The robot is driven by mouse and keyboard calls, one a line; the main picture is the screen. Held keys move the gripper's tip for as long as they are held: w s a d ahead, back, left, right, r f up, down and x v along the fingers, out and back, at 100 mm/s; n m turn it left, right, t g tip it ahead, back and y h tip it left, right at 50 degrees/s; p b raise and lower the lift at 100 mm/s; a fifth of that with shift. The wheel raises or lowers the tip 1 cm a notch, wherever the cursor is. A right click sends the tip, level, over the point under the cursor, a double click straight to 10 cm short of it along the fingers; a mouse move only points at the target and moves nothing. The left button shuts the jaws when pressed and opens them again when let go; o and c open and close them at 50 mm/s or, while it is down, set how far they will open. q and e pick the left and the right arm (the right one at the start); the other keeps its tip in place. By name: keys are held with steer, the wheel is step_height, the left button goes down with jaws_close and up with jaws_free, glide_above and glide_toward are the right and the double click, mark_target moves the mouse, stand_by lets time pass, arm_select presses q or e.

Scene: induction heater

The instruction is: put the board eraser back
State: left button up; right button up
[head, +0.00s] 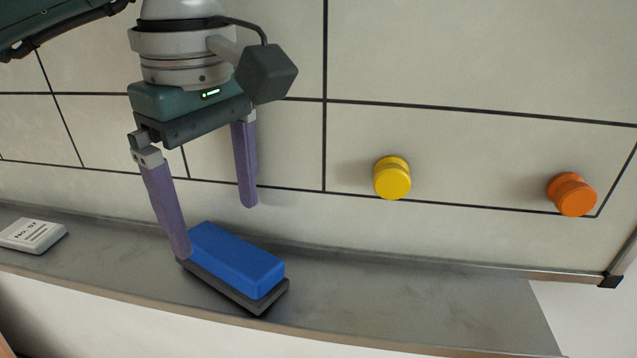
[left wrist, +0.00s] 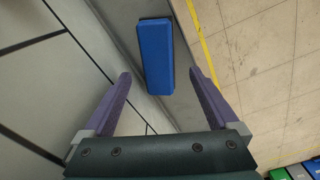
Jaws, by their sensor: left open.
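The board eraser (head: 236,262) has a blue top and a dark base. It lies flat on the grey metal ledge (head: 420,300) below the whiteboard (head: 450,80) in the head view. It also shows in the left wrist view (left wrist: 156,56), ahead of the fingertips and between their lines. My left gripper (head: 215,230) is open and empty, with purple fingers. In the head view one fingertip overlaps the eraser's left end and the other is in front of the board; I cannot tell whether either touches. In the left wrist view both fingers (left wrist: 160,82) stand apart. My right gripper is not in view.
A yellow round magnet (head: 392,178) and an orange one (head: 572,194) sit on the board at the right. A white labelled box (head: 33,235) lies on the ledge at the far left. The ledge right of the eraser is clear.

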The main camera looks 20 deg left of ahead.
mark_target(227, 252)
arm_select(q)
step_height(227, 252, up, 6)
steer(key=shift+d+f, duration=0.1)
steer(key=shift+f, duration=0.05)
steer(key=shift+s, duration=0.1)
stand_by(0.4)
